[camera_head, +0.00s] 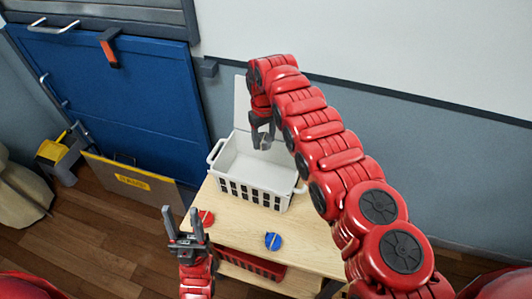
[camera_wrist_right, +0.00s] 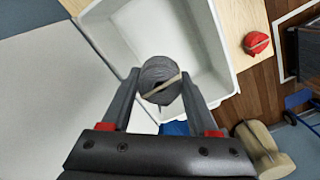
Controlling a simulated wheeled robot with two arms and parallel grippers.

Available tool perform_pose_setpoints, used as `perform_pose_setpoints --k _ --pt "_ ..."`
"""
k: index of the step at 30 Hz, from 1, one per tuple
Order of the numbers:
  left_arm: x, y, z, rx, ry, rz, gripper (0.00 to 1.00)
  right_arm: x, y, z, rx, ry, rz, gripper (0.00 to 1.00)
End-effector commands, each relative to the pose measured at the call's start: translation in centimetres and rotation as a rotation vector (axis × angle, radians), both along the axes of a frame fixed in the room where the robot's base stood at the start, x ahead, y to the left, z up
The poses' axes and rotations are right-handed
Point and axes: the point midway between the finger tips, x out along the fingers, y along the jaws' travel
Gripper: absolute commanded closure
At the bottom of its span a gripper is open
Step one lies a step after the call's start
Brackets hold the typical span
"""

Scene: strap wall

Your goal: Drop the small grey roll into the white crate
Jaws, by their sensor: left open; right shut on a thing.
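The small grey roll (camera_wrist_right: 160,72), with a pale band across it, is between the fingers of my right gripper (camera_wrist_right: 160,88). This gripper is shut on it, and in the head view the gripper (camera_head: 263,138) hangs over the white crate. The white crate (camera_head: 252,194) stands on the wooden table with its open top up; its pale inside (camera_wrist_right: 205,52) lies below the roll in the right wrist view. My left gripper (camera_head: 181,214) is open and empty, low in front of the table's left side.
A red roll (camera_head: 206,217) and a blue roll (camera_head: 273,241) lie on the wooden table (camera_head: 312,240) in front of the crate. A red crate (camera_head: 252,267) is on a shelf below. A blue door (camera_head: 120,90) stands at the back left.

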Motion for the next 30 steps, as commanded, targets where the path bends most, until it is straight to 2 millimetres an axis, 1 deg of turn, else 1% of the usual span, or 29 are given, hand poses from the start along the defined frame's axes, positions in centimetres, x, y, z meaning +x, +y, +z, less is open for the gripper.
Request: perform_pose_setpoints --k 1,4,7,14,15,17,18,20,21,30 --pt "0.0 0.0 -0.8 0.000 0.000 0.000 0.50 0.0 0.0 -1.1 -0.001 0.001 0.000 0.93" --pt "0.0 0.0 -1.5 0.000 0.000 0.000 0.50 0.0 -0.1 -2.1 -0.001 0.001 -0.001 0.93" --pt "0.0 0.0 -1.7 0.000 0.000 0.000 0.50 0.0 -0.1 -2.5 0.000 0.000 -0.001 0.93" --pt "0.0 0.0 -1.6 0.000 0.000 0.000 0.50 0.0 -0.1 -2.4 0.000 0.000 -0.001 0.93" --pt "0.0 0.0 -1.6 0.000 0.000 0.000 0.50 0.0 -0.1 -2.4 0.000 0.000 -0.001 0.36" --pt "0.0 0.0 -1.6 0.000 0.000 0.000 0.50 0.0 -0.1 -2.4 0.000 0.000 -0.001 0.25" --pt "0.0 0.0 -1.6 0.000 0.000 0.000 0.50 0.0 0.0 -2.4 0.000 0.000 -0.001 0.18" --pt "0.0 0.0 -1.6 0.000 0.000 0.000 0.50 0.0 0.0 -2.4 0.000 0.000 -0.001 0.07" --pt "0.0 0.0 -1.6 0.000 0.000 0.000 0.50 0.0 0.0 -2.5 0.000 0.000 -0.001 0.05" --pt "0.0 0.0 -1.6 0.000 0.000 0.000 0.50 0.0 -0.1 -2.3 0.001 -0.001 -0.001 0.05"
